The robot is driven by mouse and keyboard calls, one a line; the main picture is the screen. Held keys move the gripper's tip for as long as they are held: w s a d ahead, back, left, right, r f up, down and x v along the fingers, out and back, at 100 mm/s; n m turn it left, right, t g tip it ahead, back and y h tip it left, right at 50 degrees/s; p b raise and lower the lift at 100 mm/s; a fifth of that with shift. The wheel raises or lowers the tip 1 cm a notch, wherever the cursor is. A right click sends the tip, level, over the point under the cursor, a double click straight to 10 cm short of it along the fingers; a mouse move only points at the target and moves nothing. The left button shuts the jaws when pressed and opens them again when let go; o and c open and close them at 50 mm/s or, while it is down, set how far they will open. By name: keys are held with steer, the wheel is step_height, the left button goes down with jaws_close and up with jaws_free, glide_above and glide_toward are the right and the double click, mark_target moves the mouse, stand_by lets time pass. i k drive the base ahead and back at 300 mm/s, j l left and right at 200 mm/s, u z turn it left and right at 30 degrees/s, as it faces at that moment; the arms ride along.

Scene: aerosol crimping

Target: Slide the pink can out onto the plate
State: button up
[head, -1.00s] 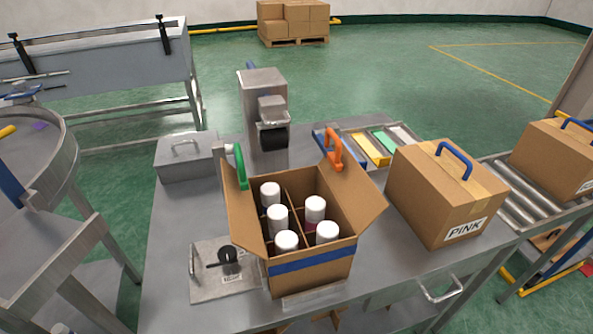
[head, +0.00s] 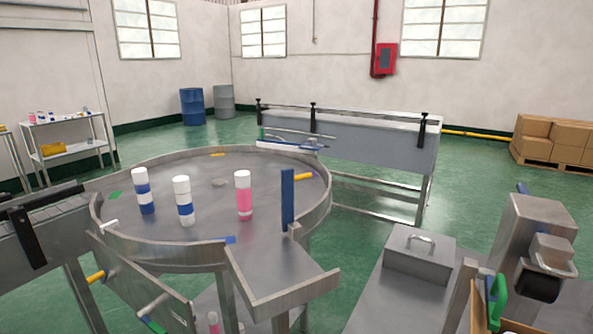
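The pink can (head: 243,197), with a white top and a pink band, stands upright on the round steel table (head: 205,248) in the head view. Two white cans with blue bands, a nearer one (head: 184,203) and a farther one (head: 144,192), stand to its left. A steel plate with raised edges (head: 272,272) juts from the near right side of the round table. No can stands on it. An upright blue bar (head: 287,198) stands between the pink can and the right rim. My gripper is not in view.
A conveyor (head: 40,235) meets the round table at left. To the right, a steel bench (head: 395,298) holds a lidded steel box (head: 419,254) and a crimping machine (head: 535,245). Part of a pink can (head: 213,322) shows below the table.

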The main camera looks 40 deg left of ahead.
mark_target(242, 177)
steer(key=u, duration=1.15)
